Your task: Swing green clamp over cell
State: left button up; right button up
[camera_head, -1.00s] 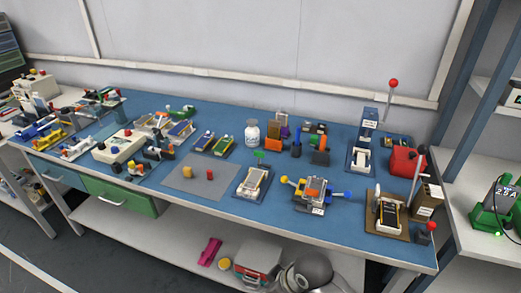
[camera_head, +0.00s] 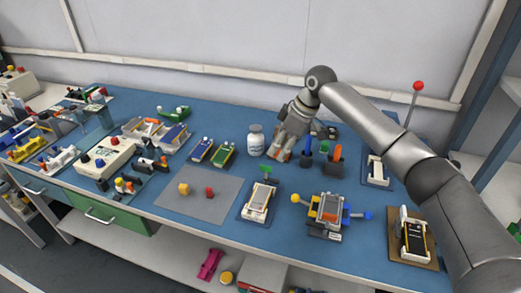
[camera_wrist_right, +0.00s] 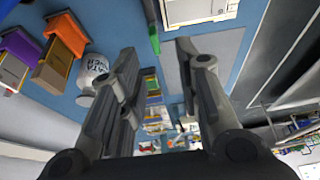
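The green clamp (camera_head: 265,169) stands at the back edge of a fixture (camera_head: 246,212), with its flat green tab raised behind the pale cell (camera_head: 260,195) and not over it. My right gripper (camera_head: 280,155) points down behind and slightly right of the clamp, partly hidden by its own wrist. In the right wrist view my right gripper (camera_wrist_right: 155,55) is open with nothing held between its fingers. The green clamp (camera_wrist_right: 154,38) shows there as a strip beyond the gap between the fingertips, with the fixture's pale part (camera_wrist_right: 195,10) above it. My left gripper is not in view.
A white bottle (camera_head: 255,140) stands close left of my right gripper. A fixture with yellow and blue knobs (camera_head: 327,212) lies front right. A grey mat (camera_head: 220,205) with two small blocks lies left.

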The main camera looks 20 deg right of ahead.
aim_at(266, 166)
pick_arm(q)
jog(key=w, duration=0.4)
pick_arm(e)
jog(key=x, duration=0.4)
jog(key=p+x, duration=0.1)
jog(key=x, duration=0.1)
jog(key=shift+w, duration=0.45)
jog(key=x, duration=0.2)
jog(key=shift+w+a+f, duration=0.1)
jog(key=shift+f, duration=0.35)
jog(key=c, duration=0.5)
grip_shut()
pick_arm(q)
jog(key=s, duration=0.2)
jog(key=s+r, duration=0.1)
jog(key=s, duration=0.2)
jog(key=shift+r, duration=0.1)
